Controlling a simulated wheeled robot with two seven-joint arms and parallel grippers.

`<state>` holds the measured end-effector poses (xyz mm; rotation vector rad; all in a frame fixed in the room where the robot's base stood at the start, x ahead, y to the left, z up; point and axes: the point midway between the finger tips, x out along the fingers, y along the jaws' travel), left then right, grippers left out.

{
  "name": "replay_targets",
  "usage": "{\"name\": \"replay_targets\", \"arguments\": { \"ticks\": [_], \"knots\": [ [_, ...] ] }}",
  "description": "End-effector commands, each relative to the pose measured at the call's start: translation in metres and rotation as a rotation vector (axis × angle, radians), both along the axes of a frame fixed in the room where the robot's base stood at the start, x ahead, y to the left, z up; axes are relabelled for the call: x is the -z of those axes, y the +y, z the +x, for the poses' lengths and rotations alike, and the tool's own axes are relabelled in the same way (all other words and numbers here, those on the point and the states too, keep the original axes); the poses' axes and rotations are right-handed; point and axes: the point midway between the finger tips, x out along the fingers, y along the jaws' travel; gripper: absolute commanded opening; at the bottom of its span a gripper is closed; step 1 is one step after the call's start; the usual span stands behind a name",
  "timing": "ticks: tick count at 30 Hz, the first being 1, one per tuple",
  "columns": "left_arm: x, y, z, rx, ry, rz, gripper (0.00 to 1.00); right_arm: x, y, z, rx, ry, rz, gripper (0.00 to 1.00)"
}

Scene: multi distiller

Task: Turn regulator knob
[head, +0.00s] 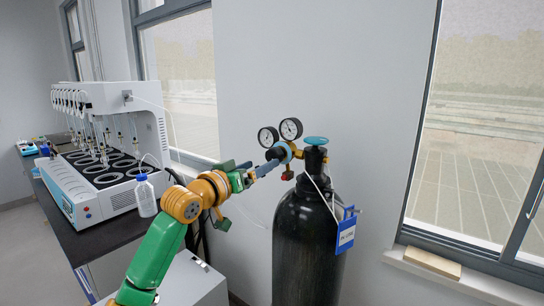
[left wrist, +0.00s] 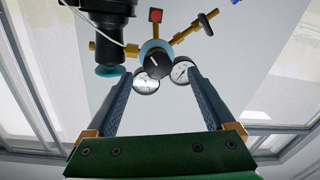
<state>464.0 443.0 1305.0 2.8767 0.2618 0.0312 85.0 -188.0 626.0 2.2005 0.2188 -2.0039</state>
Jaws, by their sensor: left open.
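The pressure regulator (head: 284,151) sits at the top of a black gas cylinder (head: 306,245), with two round gauges above it. In the left wrist view its round black knob (left wrist: 156,62) faces the camera, with a light blue ring around it. One gauge (left wrist: 146,82) and the other gauge (left wrist: 181,70) show just beside the knob. My left gripper (head: 268,168) is in front of the regulator. In the left wrist view my left gripper (left wrist: 158,76) is open and empty, its fingers spread to either side of the knob and gauges. Contact is not visible. My right gripper is out of view.
A teal valve wheel (head: 316,140) tops the cylinder, and a blue tag (head: 346,231) hangs at its side. A white distiller (head: 115,125) and a blue-capped bottle (head: 145,197) stand on the dark bench at left. Wall and windows lie behind.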

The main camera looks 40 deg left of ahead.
Motion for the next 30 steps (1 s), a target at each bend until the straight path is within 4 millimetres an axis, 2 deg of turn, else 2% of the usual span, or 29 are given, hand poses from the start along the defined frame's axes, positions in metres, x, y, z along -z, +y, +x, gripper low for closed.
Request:
{"name": "replay_targets", "arguments": {
  "ticks": [3,8,15,23,26,30],
  "knots": [
    [-0.008,0.003,0.016,0.0,0.002,-0.002,0.88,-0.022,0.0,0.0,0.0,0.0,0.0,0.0],
    [-0.01,0.007,0.043,0.001,-0.001,0.0,0.88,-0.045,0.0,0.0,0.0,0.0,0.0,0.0],
    [-0.004,0.011,0.064,0.0,-0.001,0.006,0.88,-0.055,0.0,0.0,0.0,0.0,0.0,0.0],
    [-0.002,0.011,0.066,0.001,-0.002,0.009,0.88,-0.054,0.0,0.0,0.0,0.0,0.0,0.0],
    [-0.002,0.011,0.066,0.001,-0.002,0.009,0.66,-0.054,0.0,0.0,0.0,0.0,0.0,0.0],
    [-0.002,0.011,0.066,0.001,-0.002,0.009,0.28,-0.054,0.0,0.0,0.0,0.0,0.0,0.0]
  ]
}}
